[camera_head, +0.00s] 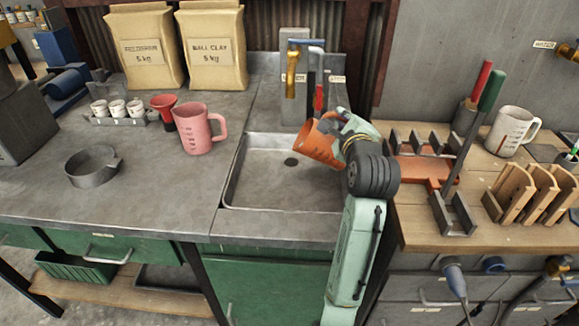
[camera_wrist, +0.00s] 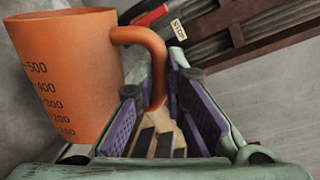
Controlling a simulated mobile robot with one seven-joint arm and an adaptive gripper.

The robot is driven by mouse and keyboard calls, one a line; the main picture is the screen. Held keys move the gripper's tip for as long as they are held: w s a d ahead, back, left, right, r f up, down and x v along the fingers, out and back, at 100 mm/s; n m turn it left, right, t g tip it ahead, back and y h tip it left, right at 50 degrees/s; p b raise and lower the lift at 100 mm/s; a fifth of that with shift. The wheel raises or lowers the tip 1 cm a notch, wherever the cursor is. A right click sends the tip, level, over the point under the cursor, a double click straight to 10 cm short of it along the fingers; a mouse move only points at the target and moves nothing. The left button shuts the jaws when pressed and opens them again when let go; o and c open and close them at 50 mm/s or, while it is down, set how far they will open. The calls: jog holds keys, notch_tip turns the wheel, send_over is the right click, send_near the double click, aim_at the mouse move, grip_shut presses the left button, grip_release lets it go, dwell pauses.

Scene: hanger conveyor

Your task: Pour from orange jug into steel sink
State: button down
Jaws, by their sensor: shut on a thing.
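The orange jug (camera_head: 321,142) is held over the right part of the steel sink (camera_head: 262,190). It is tilted, with its mouth toward the left. My gripper (camera_head: 347,132) is shut on the jug's handle from the right side. In the wrist view the jug (camera_wrist: 68,75) fills the left, with dark measuring marks on its side. Its handle goes down between the purple finger pads of my gripper (camera_wrist: 160,120). The sink basin looks empty around its dark drain. No liquid stream can be made out, and the jug's inside is hidden.
A wooden bench (camera_head: 425,222) with racks and a white jug (camera_head: 512,130) is at the right. The left counter's front is mostly clear.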

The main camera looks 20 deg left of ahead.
jog(key=shift+a+r, duration=0.1)
jog(key=shift+a, duration=0.1)
jog(key=shift+a+n, duration=0.1)
jog(key=shift+n, duration=0.2)
jog(key=shift+s+a+n+h, duration=0.2)
jog(key=shift+a+n+h, duration=0.1)
jog(key=shift+a+n, duration=0.1)
jog(key=shift+a, duration=0.1)
dwell(0.4)
jog(key=shift+s+a+f+n, duration=0.15)
jog(key=shift+a+f+n, duration=0.05)
jog(key=shift+a+n, duration=0.3)
jog(key=shift+a+f, duration=0.1)
dwell(0.6)
jog(key=shift+s+a+f+n+h, duration=0.15)
jog(key=shift+a+n+h, duration=0.15)
jog(key=shift+a+n, duration=0.15)
dwell(0.6)
